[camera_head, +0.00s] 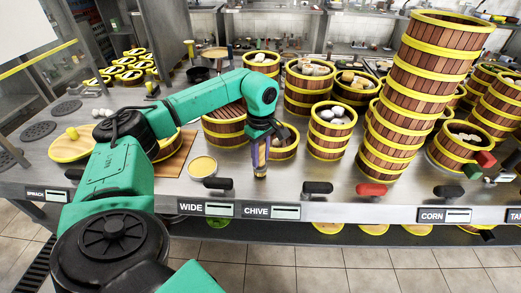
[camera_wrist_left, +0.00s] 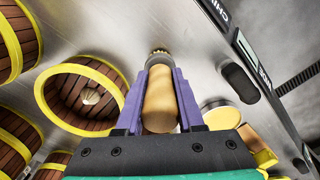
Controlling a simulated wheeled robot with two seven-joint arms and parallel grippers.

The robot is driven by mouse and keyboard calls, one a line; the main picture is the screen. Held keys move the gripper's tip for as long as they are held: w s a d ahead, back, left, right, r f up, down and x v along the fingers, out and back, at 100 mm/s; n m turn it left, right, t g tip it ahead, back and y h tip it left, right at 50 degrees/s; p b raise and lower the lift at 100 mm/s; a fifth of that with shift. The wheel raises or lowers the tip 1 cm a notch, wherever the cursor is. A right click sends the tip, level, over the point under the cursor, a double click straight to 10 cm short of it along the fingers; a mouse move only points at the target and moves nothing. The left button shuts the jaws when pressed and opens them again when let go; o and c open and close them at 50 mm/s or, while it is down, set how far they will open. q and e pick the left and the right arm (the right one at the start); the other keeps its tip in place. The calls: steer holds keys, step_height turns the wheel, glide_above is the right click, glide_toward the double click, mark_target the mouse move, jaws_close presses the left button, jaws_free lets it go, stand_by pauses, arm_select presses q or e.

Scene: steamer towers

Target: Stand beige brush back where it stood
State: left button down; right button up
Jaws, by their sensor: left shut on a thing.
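My left gripper (camera_head: 261,152) reaches down over the front of the steel counter, between a small steamer and the front edge. Its purple fingers are shut on the beige brush (camera_head: 260,171). In the left wrist view the brush's tan handle (camera_wrist_left: 160,100) lies between the fingers (camera_wrist_left: 161,72), with the bristle end (camera_wrist_left: 159,52) pointing away from the wrist. The brush looks about upright in the head view. I cannot tell whether its lower end touches the counter. My right gripper is not seen.
A small steamer (camera_head: 284,153) stands just behind the brush, and a yellow-rimmed dish (camera_head: 203,167) is to its left. A tall leaning steamer tower (camera_head: 411,97) stands to the right. Black handles (camera_head: 317,187) and a red handle (camera_head: 371,190) line the front edge.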

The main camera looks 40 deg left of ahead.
arm_select(q)
steer(key=shift+f+b, duration=0.3)
steer(key=shift+f, duration=0.15)
steer(key=shift+c, duration=2.2)
jaws_free()
step_height(320, 180, up, 12)
steer(key=shift+d+f+b, duration=0.1)
steer(key=shift+f+b, duration=0.15)
steer(key=shift+b, duration=0.05)
step_height(320, 180, up, 3)
steer(key=shift+r+p, duration=0.1)
steer(key=shift+p, duration=0.75)
